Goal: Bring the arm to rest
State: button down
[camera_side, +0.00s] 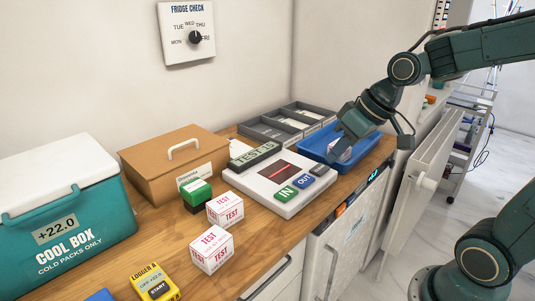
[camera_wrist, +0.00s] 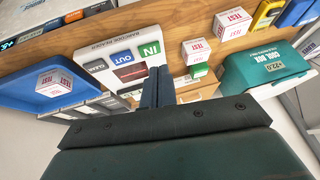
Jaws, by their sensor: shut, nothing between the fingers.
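My gripper (camera_side: 335,145) hangs at the end of my raised arm, over or just beside the blue tray (camera_side: 368,143) at the right end of the counter. In the wrist view its two dark fingers (camera_wrist: 158,82) are together with nothing between them. A white box with red TEST lettering (camera_wrist: 55,82) lies in the blue tray, which also shows in the wrist view (camera_wrist: 22,70). In the side view the fingers partly cover that box (camera_side: 341,152).
The white scanner panel (camera_side: 270,174) with IN and OUT buttons stands left of the tray. Two more TEST boxes (camera_side: 211,248), a green-topped block (camera_side: 195,191), a yellow logger (camera_side: 155,284), a brown case (camera_side: 173,162) and a cool box (camera_side: 60,225) occupy the counter. Grey bins (camera_side: 287,124) stand behind.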

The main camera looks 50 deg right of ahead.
jog(key=s+a+r+h, duration=0.1)
jog(key=s+r, duration=0.1)
jog(key=s, duration=1)
jog(key=shift+s+r+h, duration=0.2)
jog(key=shift+s+h, duration=0.15)
jog(key=shift+h, duration=0.05)
